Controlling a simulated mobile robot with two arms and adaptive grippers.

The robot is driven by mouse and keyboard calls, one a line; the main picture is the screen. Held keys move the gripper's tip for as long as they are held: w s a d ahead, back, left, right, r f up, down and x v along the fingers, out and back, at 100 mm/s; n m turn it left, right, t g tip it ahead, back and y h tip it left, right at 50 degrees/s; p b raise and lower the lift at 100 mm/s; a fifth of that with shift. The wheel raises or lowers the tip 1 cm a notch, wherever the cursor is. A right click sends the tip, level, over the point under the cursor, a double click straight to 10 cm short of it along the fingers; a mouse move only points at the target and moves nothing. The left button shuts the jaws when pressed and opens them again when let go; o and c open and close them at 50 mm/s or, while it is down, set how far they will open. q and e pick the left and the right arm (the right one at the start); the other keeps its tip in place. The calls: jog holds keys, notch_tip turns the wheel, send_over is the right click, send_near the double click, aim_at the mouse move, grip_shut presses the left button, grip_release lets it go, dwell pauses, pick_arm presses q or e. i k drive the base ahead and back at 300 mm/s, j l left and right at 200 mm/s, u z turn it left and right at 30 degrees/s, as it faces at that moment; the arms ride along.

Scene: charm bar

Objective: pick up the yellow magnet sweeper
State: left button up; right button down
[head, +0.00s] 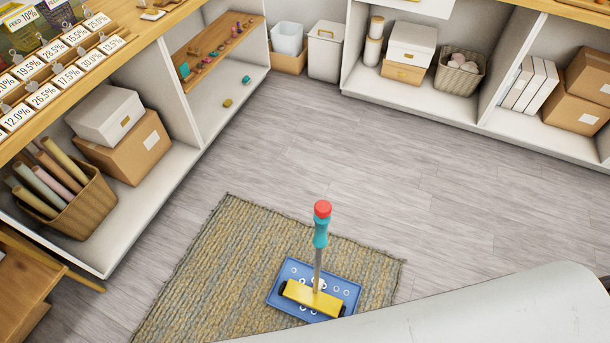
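The magnet sweeper (316,298) has a yellow head with dark ends, a grey shaft, and a teal grip (321,234) with a red knob on top. It stands upright in the head view, low and right of centre. Its head rests on a blue tray (346,289) with white ring shapes. The tray lies on a woven rug (215,265) on the floor. Neither of my grippers shows in this view, and nothing is holding the sweeper.
A large pale surface (500,315) fills the lower right and cuts off the rug's near edge. Shelving with boxes and baskets lines the left and back. Small coloured pieces lie on a wooden shelf board (215,50). The grey plank floor (330,150) between is clear.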

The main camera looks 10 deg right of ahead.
aim_at(314, 299)
jog(key=k+j, duration=0.1)
jog(key=k, duration=0.35)
jog(key=k+j, duration=0.1)
jog(key=k, duration=0.4)
jog(key=k+j, duration=0.25)
jog(key=k, duration=0.2)
jog(key=k+j, duration=0.2)
jog(key=k, duration=0.2)
